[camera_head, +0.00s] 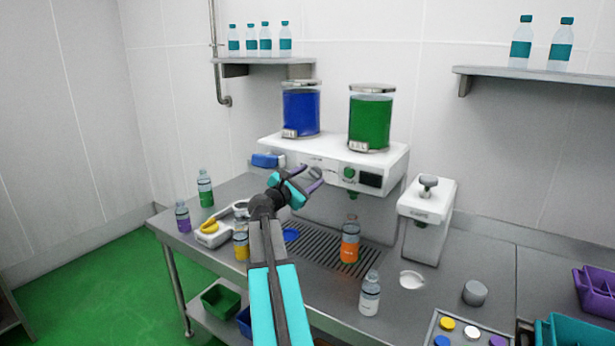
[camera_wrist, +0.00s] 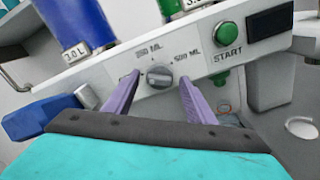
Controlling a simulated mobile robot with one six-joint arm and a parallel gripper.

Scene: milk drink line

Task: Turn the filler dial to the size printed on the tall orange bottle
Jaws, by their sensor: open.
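The filler dial (camera_wrist: 159,77) is a round grey knob on the white filler's front (camera_head: 385,163). In the wrist view "500 ML" is printed at its right and another ML mark, first digit unclear, above its left. I cannot tell which mark it points to. My gripper (camera_head: 303,180) is open in front of the panel. In the wrist view its purple fingers (camera_wrist: 159,90) stand apart on either side of the dial; contact is unclear. The tall orange bottle (camera_head: 350,243) stands upright on the grate below the filler. Its label is too small to read.
A green START button (camera_wrist: 224,32) and a dark display (camera_wrist: 270,22) are right of the dial. A blue part (camera_wrist: 40,116) juts out at the left. Blue (camera_head: 300,112) and green (camera_head: 370,122) tanks stand on top. A white bottle (camera_head: 370,295) stands in front.

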